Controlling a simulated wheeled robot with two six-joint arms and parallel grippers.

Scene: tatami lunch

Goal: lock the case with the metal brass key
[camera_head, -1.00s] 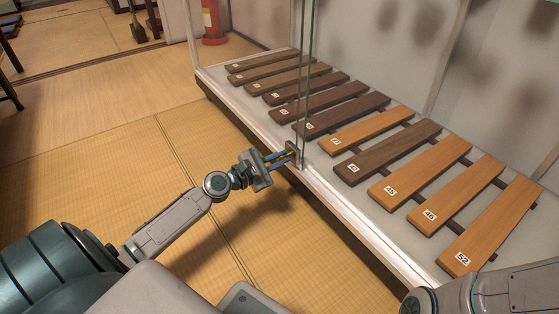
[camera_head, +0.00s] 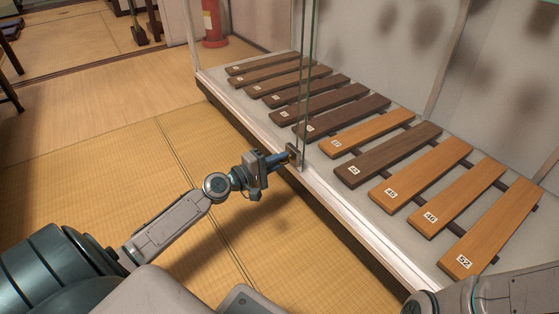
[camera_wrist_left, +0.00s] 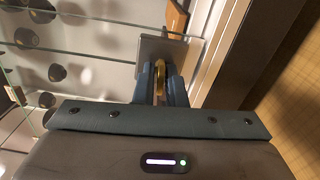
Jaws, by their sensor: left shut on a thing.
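The glass-fronted case (camera_head: 348,232) stands at the right in the head view, with upright glass panes (camera_head: 304,85) meeting at a small lock plate (camera_head: 293,153). The plate also shows in the left wrist view (camera_wrist_left: 163,48). My left gripper (camera_head: 285,157) is at the plate, its fingers pointing at it. In the left wrist view its fingers (camera_wrist_left: 161,85) are shut on the brass key (camera_wrist_left: 160,72), of which a gold-coloured part shows between them. The key's far end is hidden at the plate; I cannot tell how deep it sits. My right gripper is out of view.
Numbered wooden slats (camera_head: 388,160), brown and orange, lie in a row inside the case. Open tatami floor (camera_head: 95,195) lies to the left. A red cylindrical object (camera_head: 213,30) stands at the back.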

